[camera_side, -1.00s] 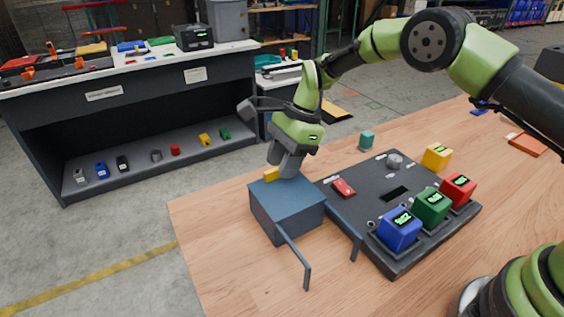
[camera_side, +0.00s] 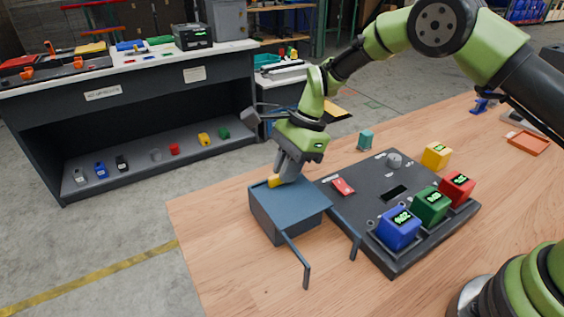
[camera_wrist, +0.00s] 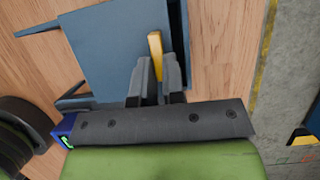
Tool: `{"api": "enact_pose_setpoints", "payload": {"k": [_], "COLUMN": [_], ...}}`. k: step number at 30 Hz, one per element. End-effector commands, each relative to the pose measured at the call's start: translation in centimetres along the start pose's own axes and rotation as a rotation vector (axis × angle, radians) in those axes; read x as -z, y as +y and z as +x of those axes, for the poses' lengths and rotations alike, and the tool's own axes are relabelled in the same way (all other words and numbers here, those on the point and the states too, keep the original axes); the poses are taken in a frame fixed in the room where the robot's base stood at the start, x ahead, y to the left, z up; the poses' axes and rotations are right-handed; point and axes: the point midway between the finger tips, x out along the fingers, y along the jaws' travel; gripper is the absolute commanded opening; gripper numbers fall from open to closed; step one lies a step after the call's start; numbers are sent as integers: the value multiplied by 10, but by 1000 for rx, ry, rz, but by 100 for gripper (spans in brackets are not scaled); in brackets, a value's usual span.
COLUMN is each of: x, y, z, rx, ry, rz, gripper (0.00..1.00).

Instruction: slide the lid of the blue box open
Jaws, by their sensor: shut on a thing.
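The blue box (camera_side: 272,222) stands on the wooden table, left of the black board. Its flat blue lid (camera_side: 298,204) lies on top, shifted so that its front-right edge overhangs the box and the box's left rim shows. Two thin rails (camera_side: 296,258) run out from the box toward the front right. My gripper (camera_side: 277,178) is shut on the yellow handle (camera_side: 272,182) at the lid's back-left end. In the wrist view the fingers (camera_wrist: 156,75) close around the yellow handle (camera_wrist: 155,45), with the lid (camera_wrist: 112,45) beside it. The box's inside is hidden.
The black board (camera_side: 395,255) sits right of the box, with a blue cube (camera_side: 398,229), green cube (camera_side: 431,206) and red cube (camera_side: 457,189) on it. A red piece (camera_side: 343,187) lies near its left edge. The table's front-left area is clear.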

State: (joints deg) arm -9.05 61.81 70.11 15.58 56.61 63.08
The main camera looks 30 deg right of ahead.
Motion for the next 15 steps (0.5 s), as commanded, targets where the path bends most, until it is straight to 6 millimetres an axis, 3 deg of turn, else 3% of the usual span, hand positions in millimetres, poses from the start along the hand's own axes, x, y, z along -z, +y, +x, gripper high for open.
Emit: {"api": "enact_pose_setpoints", "payload": {"k": [15], "x": [-3], "y": [69], "z": [0], "rx": [-6], "ry": [-1], "rz": [1], "gripper": [0]}}
